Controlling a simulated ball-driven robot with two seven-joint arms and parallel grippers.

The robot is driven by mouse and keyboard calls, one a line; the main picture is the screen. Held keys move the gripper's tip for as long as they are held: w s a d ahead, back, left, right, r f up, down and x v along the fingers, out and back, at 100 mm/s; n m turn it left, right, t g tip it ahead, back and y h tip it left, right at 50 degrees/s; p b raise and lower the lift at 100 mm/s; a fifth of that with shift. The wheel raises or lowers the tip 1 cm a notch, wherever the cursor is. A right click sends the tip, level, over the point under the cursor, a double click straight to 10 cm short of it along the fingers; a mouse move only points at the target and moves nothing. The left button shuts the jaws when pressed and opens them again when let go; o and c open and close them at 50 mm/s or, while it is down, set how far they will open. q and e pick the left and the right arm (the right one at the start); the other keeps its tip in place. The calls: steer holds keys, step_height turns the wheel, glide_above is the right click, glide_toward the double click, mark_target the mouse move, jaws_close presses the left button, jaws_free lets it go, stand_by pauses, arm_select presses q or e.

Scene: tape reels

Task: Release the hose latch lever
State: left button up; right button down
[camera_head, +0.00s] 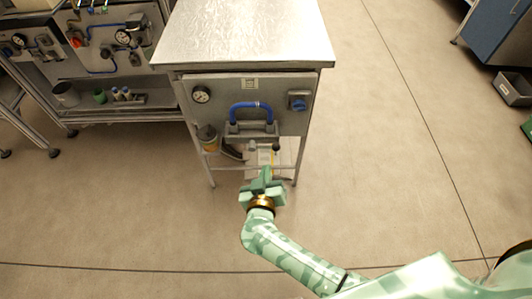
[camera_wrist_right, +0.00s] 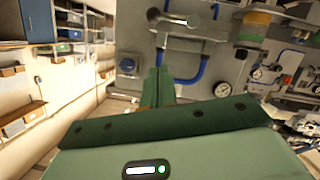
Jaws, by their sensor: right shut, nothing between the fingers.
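The grey panel (camera_head: 220,98) on the front of the metal-topped bench carries a blue hose (camera_head: 250,108), bent in an arch into a grey fitting (camera_head: 251,129). Below the fitting is a small lever with dark knobs (camera_head: 264,147). The right wrist view, turned over, shows the lever (camera_wrist_right: 174,18) at the top, with a rounded end, and the blue hose (camera_wrist_right: 188,78) behind my fingers. My right gripper (camera_head: 266,174) is shut and empty, just below the lever in the head view; its fingers also show in the wrist view (camera_wrist_right: 158,80). I see no clear contact. My left gripper is out of view.
A gauge (camera_head: 201,94) and a blue switch (camera_head: 298,101) flank the hose. A yellow-banded can (camera_head: 208,138) stands on the left below the panel. Another bench (camera_head: 110,97) adjoins on the left. The floor (camera_head: 400,170) to the right is clear.

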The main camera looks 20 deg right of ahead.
steer(key=b, duration=0.5)
glide_toward(267, 147)
step_height(267, 147, up, 3)
steer(key=w+d, duration=0.2)
arm_select(q)
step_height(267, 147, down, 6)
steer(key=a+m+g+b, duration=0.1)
steer(key=b, duration=0.2)
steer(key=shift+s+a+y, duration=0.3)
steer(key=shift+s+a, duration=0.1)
arm_select(e)
steer(key=w+d+f, duration=0.2)
steer(key=w+f, duration=0.1)
steer(key=shift+d+f, duration=0.2)
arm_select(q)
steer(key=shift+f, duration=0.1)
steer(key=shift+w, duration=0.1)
